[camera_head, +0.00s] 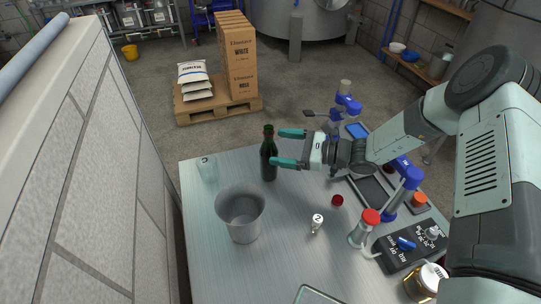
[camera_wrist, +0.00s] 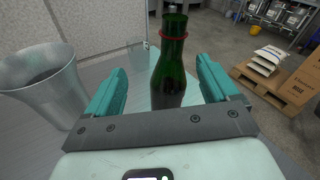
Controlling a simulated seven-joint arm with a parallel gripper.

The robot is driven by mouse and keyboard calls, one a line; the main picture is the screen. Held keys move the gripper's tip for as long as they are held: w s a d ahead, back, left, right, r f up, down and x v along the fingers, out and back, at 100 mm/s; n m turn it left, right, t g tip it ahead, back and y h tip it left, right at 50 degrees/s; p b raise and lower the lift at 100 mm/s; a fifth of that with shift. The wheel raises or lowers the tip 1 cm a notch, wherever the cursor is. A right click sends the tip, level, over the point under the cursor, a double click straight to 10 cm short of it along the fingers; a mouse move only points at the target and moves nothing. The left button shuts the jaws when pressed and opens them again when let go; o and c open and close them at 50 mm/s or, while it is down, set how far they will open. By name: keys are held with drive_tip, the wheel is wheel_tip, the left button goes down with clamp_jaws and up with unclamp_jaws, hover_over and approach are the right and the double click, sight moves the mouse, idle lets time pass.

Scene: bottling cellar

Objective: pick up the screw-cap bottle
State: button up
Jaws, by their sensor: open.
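The dark green glass bottle (camera_head: 268,158) stands upright near the table's back edge. In the wrist view the bottle (camera_wrist: 173,70) has a dark top and a red ring round its neck; its base is hidden behind my gripper's palm. My gripper (camera_head: 279,148) is level and open, with its teal fingertips at the bottle's right side in the head view. In the wrist view the bottle appears between the two fingers (camera_wrist: 161,72), with visible gaps on both sides. Nothing is held.
A steel bucket (camera_head: 241,215) stands in front of the bottle, left of my gripper. A clear glass (camera_head: 207,168) is at the back left. A red round object (camera_head: 337,200), a small numbered item (camera_head: 317,220) and blue-and-grey bench equipment (camera_head: 405,190) occupy the right side.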

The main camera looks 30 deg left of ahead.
sight(263, 153)
drive_tip(key=f+m+t, duration=0.1)
drive_tip(key=f, duration=0.1)
drive_tip(key=a+f+m+t+y, duration=0.1)
drive_tip(key=f, duration=0.1)
drive_tip(key=a+f+m, duration=0.1)
drive_tip(key=f+m, duration=0.1)
drive_tip(key=shift+w+t+y, duration=0.25)
drive_tip(key=shift+t+y, duration=0.15)
drive_tip(key=shift+a, duration=2.45)
drive_tip(key=c, duration=1.4)
drive_tip(key=shift+o, duration=0.2)
drive_tip(key=shift+r, duration=0.1)
